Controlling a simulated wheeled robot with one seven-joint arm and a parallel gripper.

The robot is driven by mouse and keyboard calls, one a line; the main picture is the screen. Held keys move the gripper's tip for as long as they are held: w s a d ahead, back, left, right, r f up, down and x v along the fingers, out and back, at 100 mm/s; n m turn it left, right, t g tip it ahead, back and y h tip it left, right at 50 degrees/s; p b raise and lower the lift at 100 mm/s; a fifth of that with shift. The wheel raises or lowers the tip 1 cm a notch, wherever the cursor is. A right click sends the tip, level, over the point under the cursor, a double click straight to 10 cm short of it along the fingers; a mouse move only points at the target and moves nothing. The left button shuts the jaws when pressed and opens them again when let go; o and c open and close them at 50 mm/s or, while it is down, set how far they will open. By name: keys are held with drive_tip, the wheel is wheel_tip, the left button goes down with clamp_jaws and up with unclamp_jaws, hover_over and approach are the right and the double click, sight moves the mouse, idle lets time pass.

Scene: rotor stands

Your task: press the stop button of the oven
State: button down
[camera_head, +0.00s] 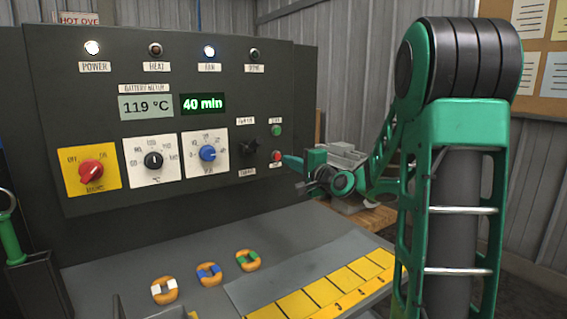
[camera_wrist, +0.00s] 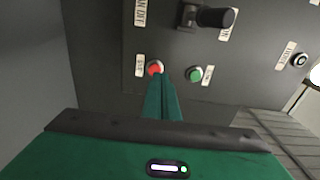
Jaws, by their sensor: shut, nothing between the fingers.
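The oven's control panel (camera_head: 215,115) is dark grey. Its red stop button (camera_head: 277,156) sits at the lower right, below a green button (camera_head: 276,130). My gripper (camera_head: 287,158) is shut and empty, its tips close to the right of the red button. In the wrist view the red button (camera_wrist: 155,68) shows just beyond the shut fingertips (camera_wrist: 163,75), which cover part of its edge. The green button (camera_wrist: 194,74) is to the right there. I cannot tell whether the tips touch the red button.
A black switch handle (camera_head: 248,149) stands out left of the buttons; it also shows in the wrist view (camera_wrist: 214,17). Red, black and blue knobs lie further left. The power and fan lamps (camera_head: 209,52) are lit. Several orange rings with coloured pieces lie on the grey surface below.

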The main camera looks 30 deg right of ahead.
drive_tip(key=s, duration=0.7)
drive_tip(key=shift+s+d, duration=0.2)
drive_tip(key=shift+d, duration=0.25)
drive_tip(key=shift+a+f, duration=0.1)
drive_tip(key=shift+f, duration=0.05)
drive_tip(key=s+a+f+n+g+y, duration=0.1)
drive_tip(key=s+a+f+n+g, duration=0.25)
drive_tip(key=f, duration=0.35)
drive_tip(key=s+a+f+n+g, duration=0.3)
drive_tip(key=s+f+n+g, duration=0.1)
drive_tip(key=s+f, duration=0.15)
drive_tip(key=s+f+n+g, duration=0.1)
drive_tip(key=s+f+g, duration=0.1)
drive_tip(key=s, duration=0.6)
drive_tip(key=s+f+n+g, duration=0.1)
drive_tip(key=s+f+g, duration=0.1)
drive_tip(key=s+g, duration=0.3)
drive_tip(key=s+f+n+g+h, duration=0.1)
drive_tip(key=s+f+n+g, duration=0.1)
drive_tip(key=s, duration=1)
drive_tip(key=shift+s+f+g, duration=0.15)
drive_tip(key=shift+s+g, duration=0.25)
drive_tip(key=shift+g, duration=0.45)
drive_tip(key=shift+d, duration=0.15)
